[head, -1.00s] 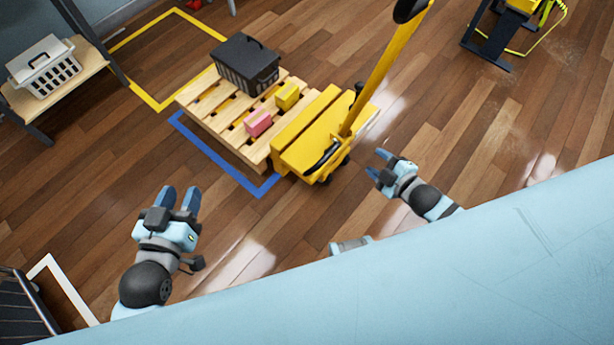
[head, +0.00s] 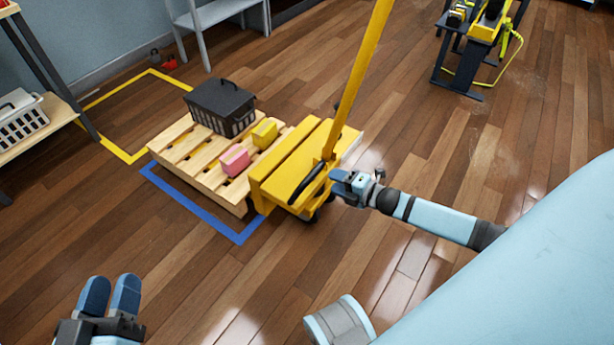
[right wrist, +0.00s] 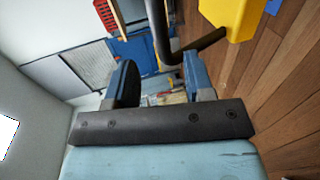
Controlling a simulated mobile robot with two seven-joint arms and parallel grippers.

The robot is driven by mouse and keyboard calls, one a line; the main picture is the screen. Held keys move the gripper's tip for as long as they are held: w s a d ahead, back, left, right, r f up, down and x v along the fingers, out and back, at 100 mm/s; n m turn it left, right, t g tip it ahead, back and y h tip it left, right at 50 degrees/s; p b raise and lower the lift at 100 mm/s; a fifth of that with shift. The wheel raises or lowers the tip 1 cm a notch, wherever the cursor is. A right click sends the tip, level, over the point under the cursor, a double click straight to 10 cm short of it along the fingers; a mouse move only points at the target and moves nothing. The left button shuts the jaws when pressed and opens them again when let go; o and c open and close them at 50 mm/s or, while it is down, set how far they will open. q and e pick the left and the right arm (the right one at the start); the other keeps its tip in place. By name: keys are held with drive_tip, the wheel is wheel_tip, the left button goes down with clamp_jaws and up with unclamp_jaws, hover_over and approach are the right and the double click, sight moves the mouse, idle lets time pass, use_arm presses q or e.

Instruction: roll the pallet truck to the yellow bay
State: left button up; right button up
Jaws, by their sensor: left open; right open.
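The yellow pallet truck (head: 290,172) stands with its forks under a wooden pallet (head: 185,165). Its yellow handle (head: 360,75) rises up and out of the top of the head view. On the pallet are a dark crate (head: 221,104), a pink box (head: 234,160) and a yellow box (head: 264,133). The yellow bay (head: 136,155) is a floor outline behind the pallet. My right gripper (head: 340,184) is open near the truck's base; in the right wrist view a dark bar (right wrist: 163,35) shows between or beyond its fingers. My left gripper (head: 108,295) is open and empty at lower left.
A blue floor outline (head: 190,204) lies around the pallet's near side. A shelf with a white basket (head: 22,122) stands at left, a grey stand (head: 222,14) at the back. A dark stand with yellow parts (head: 468,70) is at upper right.

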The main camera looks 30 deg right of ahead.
sight(316, 175)
drive_tip(key=b+x, duration=0.2)
drive_tip(key=x, duration=0.5)
drive_tip(key=shift+w+a+f, duration=0.1)
drive_tip(key=shift+w+f, duration=0.05)
drive_tip(key=shift+b+x, duration=0.55)
drive_tip(key=shift+x, duration=0.4)
use_arm(q)
drive_tip(key=shift+m+g, duration=0.5)
drive_tip(key=shift+g, duration=0.2)
drive_tip(key=f, duration=0.4)
drive_tip(key=shift+w, duration=0.2)
use_arm(e)
drive_tip(key=shift+w+a, duration=0.2)
drive_tip(key=shift+w, duration=0.15)
clamp_jaws()
